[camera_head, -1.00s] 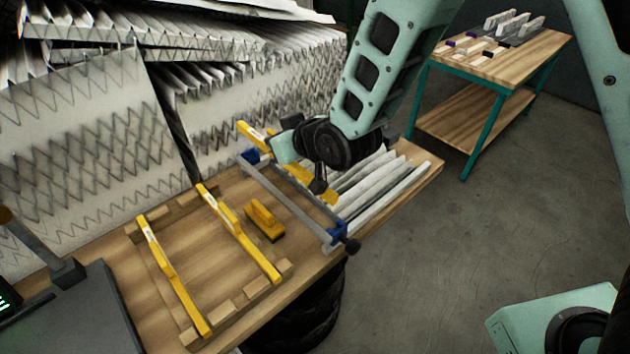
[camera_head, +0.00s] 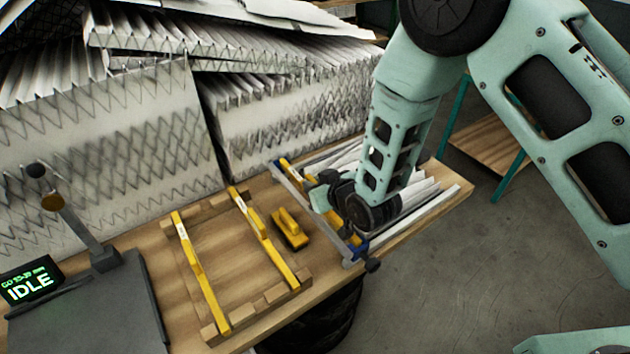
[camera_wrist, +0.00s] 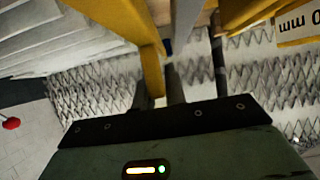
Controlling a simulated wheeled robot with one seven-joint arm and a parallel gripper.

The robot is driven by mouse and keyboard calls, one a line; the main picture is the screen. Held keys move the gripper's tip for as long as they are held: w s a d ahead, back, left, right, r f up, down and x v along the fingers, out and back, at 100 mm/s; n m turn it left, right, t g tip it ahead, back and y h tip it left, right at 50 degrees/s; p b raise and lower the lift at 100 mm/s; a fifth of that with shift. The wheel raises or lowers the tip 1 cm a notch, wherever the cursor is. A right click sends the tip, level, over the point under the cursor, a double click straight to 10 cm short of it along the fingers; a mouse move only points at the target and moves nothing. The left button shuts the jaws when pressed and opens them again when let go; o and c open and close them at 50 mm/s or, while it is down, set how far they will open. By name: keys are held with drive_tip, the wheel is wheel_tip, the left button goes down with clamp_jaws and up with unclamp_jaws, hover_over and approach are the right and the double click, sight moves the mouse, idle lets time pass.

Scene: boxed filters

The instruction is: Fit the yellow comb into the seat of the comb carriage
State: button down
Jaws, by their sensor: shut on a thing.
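My gripper (camera_head: 325,195) is shut on a yellow comb (camera_head: 287,167) at the comb carriage. The carriage has a grey bar (camera_head: 293,191) and blue end pieces. The comb lies along the carriage, just right of the grey bar in the head view; my gripper and wrist hide its middle. In the wrist view, the comb (camera_wrist: 150,62) shows between the two fingers of my gripper (camera_wrist: 160,85). The seat is hidden, so I cannot tell whether the comb rests in it or is just above it.
Two other yellow combs (camera_head: 200,272) (camera_head: 262,236) lie across a wooden rack (camera_head: 215,328). Pleated filter strips (camera_head: 425,197) lie right of the carriage. Large pleated filters (camera_head: 120,135) rise behind. A screen (camera_head: 30,282) reads IDLE.

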drive_tip(key=shift+f, duration=0.15)
drive_tip(key=c, duration=1.5)
unclamp_jaws()
drive_tip(key=shift+o, duration=0.2)
